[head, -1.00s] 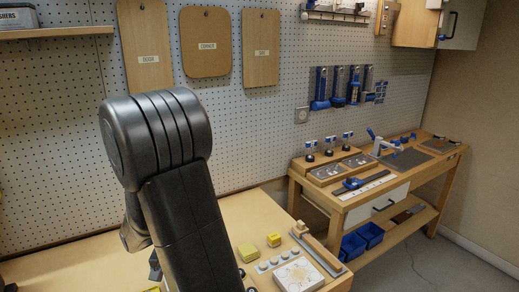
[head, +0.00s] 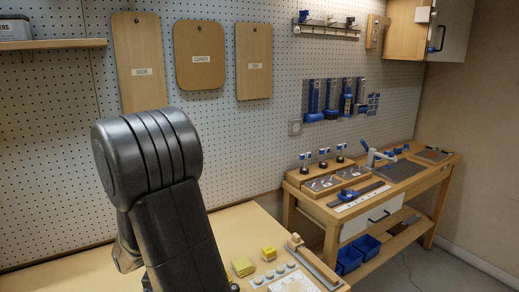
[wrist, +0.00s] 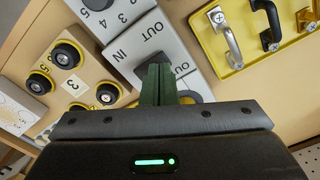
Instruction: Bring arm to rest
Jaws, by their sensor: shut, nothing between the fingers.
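My gripper (wrist: 158,84) shows in the wrist view with its two dark green fingers together and nothing between them. Its fingertips overlap a grey block marked IN and OUT (wrist: 140,48) in the picture; I cannot tell how far above it they are. In the head view my black arm fills the left middle, over the near wooden bench (head: 68,276). The gripper itself is not visible in the head view.
The wrist view shows a wooden block with black knobs (wrist: 74,82) at left and a yellow tray with handles (wrist: 238,58) at upper right. A second bench (head: 330,213) stands at right, a pegboard (head: 230,130) behind.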

